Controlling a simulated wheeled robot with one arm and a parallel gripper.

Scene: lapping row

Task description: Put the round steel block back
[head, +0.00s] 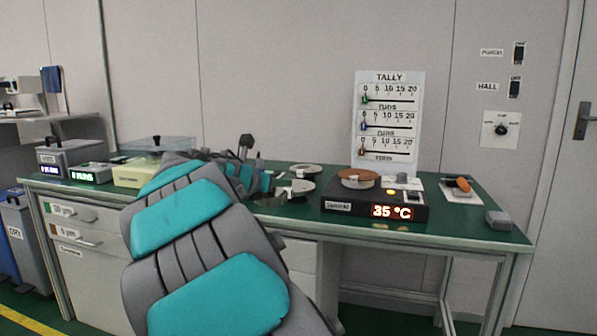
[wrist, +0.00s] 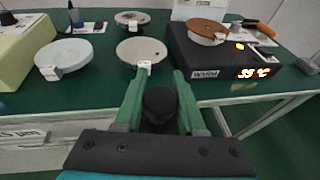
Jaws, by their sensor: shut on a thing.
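My gripper (wrist: 155,100) points over the front edge of the green bench in the wrist view. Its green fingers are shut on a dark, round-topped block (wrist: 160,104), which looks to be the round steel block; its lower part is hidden. In the head view my own arm hides most of the gripper and the held block. A grey round plate with a small white tag (wrist: 141,52) lies just beyond the fingertips. A second round plate (wrist: 132,19) lies behind it, and a pale blue disc (wrist: 63,54) lies to the left.
A black hot plate (head: 375,207) reading 35 °C carries a brown-topped disc (head: 357,178). A tally board (head: 388,120) stands behind it. A pale yellow box (head: 130,175) and display boxes stand at the left. A grey block (head: 498,220) sits at the bench's right front corner.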

